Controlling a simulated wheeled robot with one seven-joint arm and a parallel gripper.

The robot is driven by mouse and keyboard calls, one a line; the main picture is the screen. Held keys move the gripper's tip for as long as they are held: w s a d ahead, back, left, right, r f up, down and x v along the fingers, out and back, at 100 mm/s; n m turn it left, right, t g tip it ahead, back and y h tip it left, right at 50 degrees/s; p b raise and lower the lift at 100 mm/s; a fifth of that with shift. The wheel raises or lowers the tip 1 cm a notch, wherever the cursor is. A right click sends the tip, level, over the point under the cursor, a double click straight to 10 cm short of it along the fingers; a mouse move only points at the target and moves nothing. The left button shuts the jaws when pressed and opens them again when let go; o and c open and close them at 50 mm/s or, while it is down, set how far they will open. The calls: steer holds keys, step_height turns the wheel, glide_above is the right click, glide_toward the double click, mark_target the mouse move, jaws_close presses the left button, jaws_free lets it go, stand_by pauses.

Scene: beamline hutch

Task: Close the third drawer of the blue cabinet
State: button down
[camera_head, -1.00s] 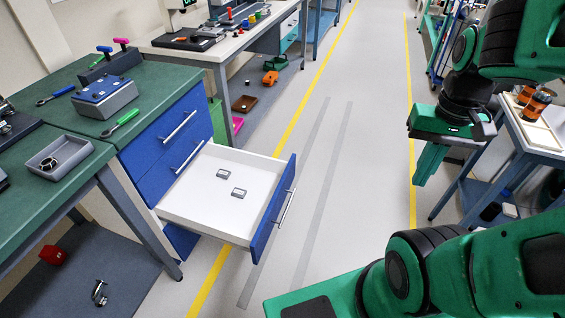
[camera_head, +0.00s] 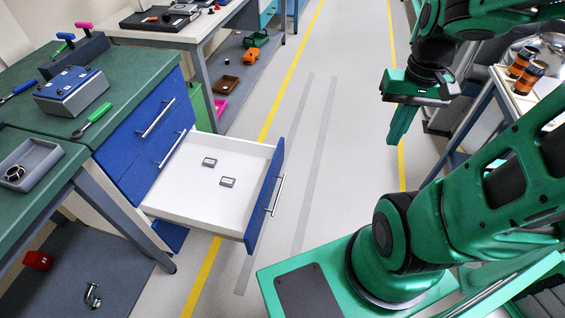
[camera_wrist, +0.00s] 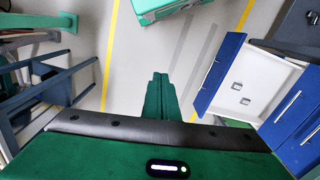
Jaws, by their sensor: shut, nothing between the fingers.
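The blue cabinet (camera_head: 135,150) stands under the green bench top at the left. Its third drawer (camera_head: 265,195) is pulled far out, with a blue front, a silver bar handle and a white inside. Two small grey items (camera_head: 228,182) lie in it. The two drawers above it are shut. My gripper (camera_head: 398,138) is to the right of the open drawer, over the aisle, pointing down and apart from it. Its green fingers are together and empty. In the wrist view the gripper (camera_wrist: 158,85) points towards the floor, and the drawer front (camera_wrist: 220,72) is to its right.
A green bench top (camera_head: 60,110) holds a grey tray (camera_head: 28,165), a screwdriver and a blue-topped box. A side table (camera_head: 515,95) with two orange-black cylinders stands at the right. The floor (camera_head: 330,130) between drawer and gripper is clear.

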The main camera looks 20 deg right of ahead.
steer(key=w+f+n+y, duration=0.1)
steer(key=w+f+y, duration=0.1)
steer(key=w+f, duration=1)
steer(key=m+t+y, duration=0.3)
steer(key=t+y, duration=0.2)
steer(key=t, duration=0.1)
glide_toward(275, 165)
step_height(275, 165, down, 4)
steer(key=w+a, duration=0.2)
steer(key=shift+w+a+f, duration=0.2)
steer(key=shift+w+a, duration=0.15)
steer(key=shift+w, duration=0.3)
